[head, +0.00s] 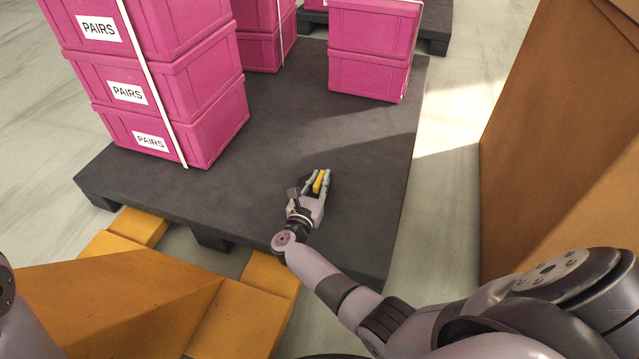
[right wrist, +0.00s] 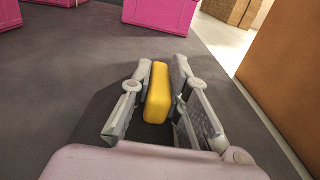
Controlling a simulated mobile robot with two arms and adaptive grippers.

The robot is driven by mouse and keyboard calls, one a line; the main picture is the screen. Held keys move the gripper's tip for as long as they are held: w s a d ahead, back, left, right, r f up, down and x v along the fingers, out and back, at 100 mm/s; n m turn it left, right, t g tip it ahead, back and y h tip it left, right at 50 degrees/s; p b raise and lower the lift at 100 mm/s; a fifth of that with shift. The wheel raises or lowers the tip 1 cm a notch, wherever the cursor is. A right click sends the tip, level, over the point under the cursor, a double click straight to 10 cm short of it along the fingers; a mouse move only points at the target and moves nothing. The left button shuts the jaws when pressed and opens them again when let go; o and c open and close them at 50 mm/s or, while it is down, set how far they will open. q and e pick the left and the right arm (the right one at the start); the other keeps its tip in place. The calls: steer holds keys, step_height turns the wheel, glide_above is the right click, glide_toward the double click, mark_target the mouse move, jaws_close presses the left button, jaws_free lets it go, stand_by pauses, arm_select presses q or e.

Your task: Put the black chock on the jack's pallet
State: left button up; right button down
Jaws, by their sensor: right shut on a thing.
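My right gripper (head: 318,182) is shut on a yellow piece (right wrist: 158,95), which sits between its two fingers. A dark patch (right wrist: 95,115) lies below and left of the fingers in the right wrist view; I cannot tell whether it is a black chock's body or shadow. No separate black chock shows clearly. The gripper is over the bare front right part of the dark grey pallet (head: 375,135); whether the held piece touches the pallet is unclear. The yellow-orange jack (head: 150,290) stands at the pallet's front, lower left. My left gripper is not in view.
Pink crates (head: 175,85) are stacked and strapped at the pallet's left. More pink crates (head: 368,60) stand at its back. A large brown-orange surface (head: 545,110) rises to the right, beyond a strip of pale floor (head: 450,170). The pallet's middle is clear.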

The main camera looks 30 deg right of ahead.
steer(key=c, duration=2)
jaws_free()
steer(key=shift+f, duration=0.1)
steer(key=o, duration=0.5)
steer(key=shift+c, duration=0.2)
